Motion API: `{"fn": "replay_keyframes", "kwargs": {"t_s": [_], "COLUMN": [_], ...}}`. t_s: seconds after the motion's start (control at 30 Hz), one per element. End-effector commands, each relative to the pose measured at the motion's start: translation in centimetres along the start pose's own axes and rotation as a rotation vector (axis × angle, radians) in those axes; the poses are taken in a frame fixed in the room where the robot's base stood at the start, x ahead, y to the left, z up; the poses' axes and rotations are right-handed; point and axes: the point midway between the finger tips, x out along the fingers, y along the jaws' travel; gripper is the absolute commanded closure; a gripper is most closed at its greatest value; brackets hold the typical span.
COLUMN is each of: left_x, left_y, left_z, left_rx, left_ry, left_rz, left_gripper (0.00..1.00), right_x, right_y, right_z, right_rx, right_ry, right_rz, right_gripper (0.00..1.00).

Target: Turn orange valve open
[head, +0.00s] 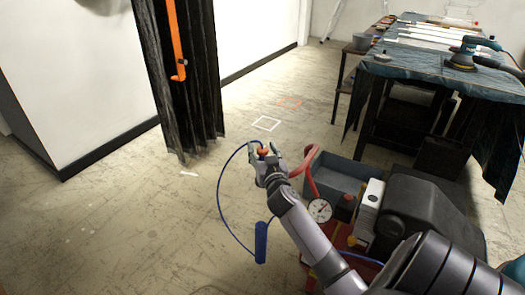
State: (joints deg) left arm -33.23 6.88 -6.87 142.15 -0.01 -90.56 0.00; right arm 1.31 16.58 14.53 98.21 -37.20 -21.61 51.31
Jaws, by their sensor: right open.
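A small orange knob, which looks like the orange valve (264,152), shows at the tip of my right gripper (262,147). The right gripper is open, with its fingers around or just beside the knob; I cannot tell whether they touch it. The fingers and wrist hide what the knob is mounted on. My right arm reaches up from the lower right. My left gripper is not in view.
A blue hose (219,195) loops left to a blue handle (261,242). A grey bin (345,172) stands behind. Floor at left is clear.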

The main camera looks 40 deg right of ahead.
Motion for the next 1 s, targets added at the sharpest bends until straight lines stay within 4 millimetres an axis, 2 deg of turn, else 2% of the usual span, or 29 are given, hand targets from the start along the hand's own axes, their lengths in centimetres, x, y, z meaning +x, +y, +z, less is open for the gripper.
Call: {"fn": "replay_keyframes", "kwargs": {"t_s": [0.17,0.87,1.0], "left_x": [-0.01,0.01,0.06], "left_y": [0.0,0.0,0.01], "left_z": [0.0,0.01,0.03], "left_rx": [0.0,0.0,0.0], "left_ry": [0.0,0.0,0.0], "left_rz": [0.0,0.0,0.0], "left_gripper": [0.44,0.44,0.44], "right_x": [-0.02,-0.05,-0.05], "right_y": [-0.02,-0.03,-0.03], "right_z": [-0.01,0.01,0.04], "right_rx": [0.0,0.0,0.0], "right_ry": [0.0,0.0,0.0], "right_rz": [0.0,-0.001,0.001], "right_gripper": [0.52,0.98,0.99]}}
